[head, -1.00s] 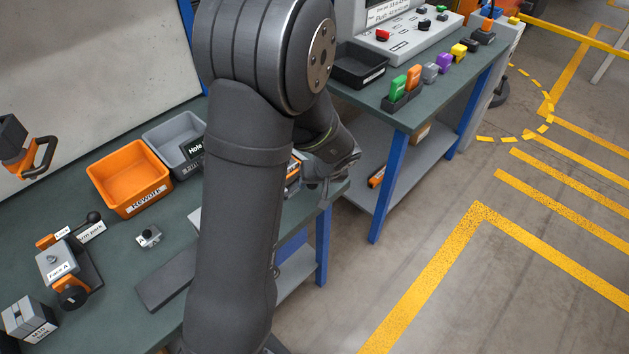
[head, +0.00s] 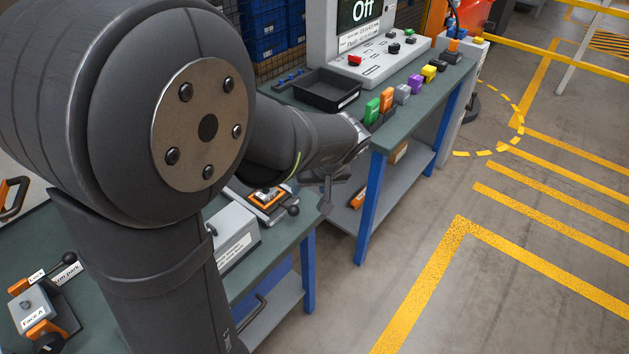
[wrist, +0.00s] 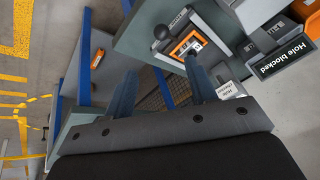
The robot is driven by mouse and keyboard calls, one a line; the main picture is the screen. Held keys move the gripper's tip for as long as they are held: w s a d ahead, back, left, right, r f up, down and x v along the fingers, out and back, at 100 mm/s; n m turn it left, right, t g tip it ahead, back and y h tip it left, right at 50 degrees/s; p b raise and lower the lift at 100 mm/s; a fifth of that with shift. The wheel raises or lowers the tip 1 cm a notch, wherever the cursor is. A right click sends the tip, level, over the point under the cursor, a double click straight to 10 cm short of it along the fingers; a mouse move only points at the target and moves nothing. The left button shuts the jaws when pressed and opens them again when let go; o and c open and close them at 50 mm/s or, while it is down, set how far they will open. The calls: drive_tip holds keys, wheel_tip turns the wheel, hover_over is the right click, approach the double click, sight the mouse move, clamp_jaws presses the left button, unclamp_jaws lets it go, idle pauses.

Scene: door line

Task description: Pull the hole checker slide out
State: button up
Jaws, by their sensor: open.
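The hole checker (head: 232,240) is a pale grey box with a white label on the bench, partly hidden by my arm in the head view. Beside it, a plate with an orange frame (head: 265,199) and a black ball knob (head: 293,210) lies near the bench edge; it appears to be the slide. The wrist view also shows the orange frame (wrist: 186,44), the knob (wrist: 161,33) and the checker's label (wrist: 228,88). My gripper (wrist: 160,68) is open and empty, its fingers apart from the knob. In the head view my gripper (head: 335,190) hangs just right of the knob, beyond the bench edge.
A second bench (head: 400,95) holds a black tray (head: 318,88), several coloured blocks and a console. Floor is open to the right.

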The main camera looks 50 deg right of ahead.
sight(296, 209)
drive_tip(key=v, duration=0.2)
drive_tip(key=shift+s+r, duration=0.15)
drive_tip(key=shift+r, duration=0.1)
idle(0.5)
drive_tip(key=x, duration=1.7)
drive_tip(key=shift+f, duration=0.2)
